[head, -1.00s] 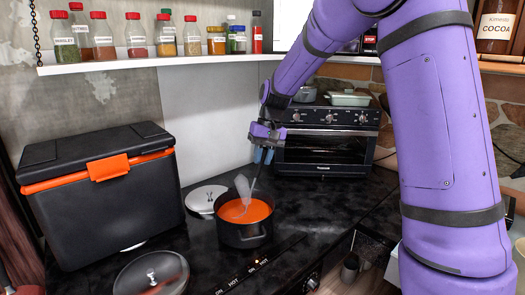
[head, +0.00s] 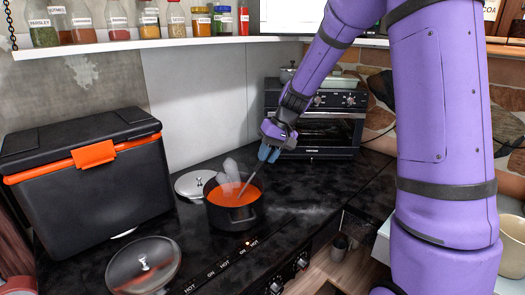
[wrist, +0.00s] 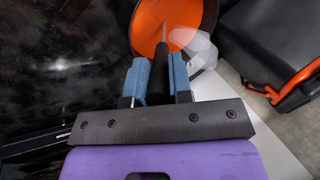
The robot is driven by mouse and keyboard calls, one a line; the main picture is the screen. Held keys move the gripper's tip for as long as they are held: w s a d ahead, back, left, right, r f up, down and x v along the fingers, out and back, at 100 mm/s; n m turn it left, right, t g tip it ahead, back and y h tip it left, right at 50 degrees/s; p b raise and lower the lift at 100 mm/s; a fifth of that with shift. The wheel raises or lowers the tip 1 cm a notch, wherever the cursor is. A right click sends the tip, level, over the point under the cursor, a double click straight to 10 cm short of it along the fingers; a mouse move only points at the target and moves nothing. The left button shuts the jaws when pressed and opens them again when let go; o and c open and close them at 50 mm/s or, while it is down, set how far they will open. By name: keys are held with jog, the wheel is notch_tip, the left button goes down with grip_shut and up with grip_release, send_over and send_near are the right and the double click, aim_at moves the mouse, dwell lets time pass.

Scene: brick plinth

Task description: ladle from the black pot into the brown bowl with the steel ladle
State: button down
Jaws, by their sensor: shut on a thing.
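The black pot (head: 222,219) stands on the dark counter, filled with orange liquid (head: 240,197). My gripper (head: 268,153) is above and right of the pot, shut on the handle of the steel ladle (head: 247,183). The ladle slants down to the left into the liquid; its bowl is hidden. In the wrist view the ladle (wrist: 163,42) runs from between the blue fingers (wrist: 158,78) over the orange liquid. A pale translucent shape (head: 230,171), perhaps steam, is over the pot. I cannot make out a clearly brown bowl; a pale tan rounded thing (head: 513,246) is cut off at the right edge.
A steel lid (head: 192,185) lies behind the pot and a glass lid (head: 143,265) in front left. A black cooler box (head: 90,190) stands left. A toaster oven (head: 325,130) is behind my gripper. A spice shelf (head: 150,43) hangs above. Counter right of the pot is clear.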

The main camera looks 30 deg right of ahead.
jog(key=shift+s+d, duration=0.15)
jog(key=shift+d, duration=0.05)
notch_tip(320, 180, up, 14)
jog(key=shift+f, duration=0.15)
dwell(1.3)
dwell(0.3)
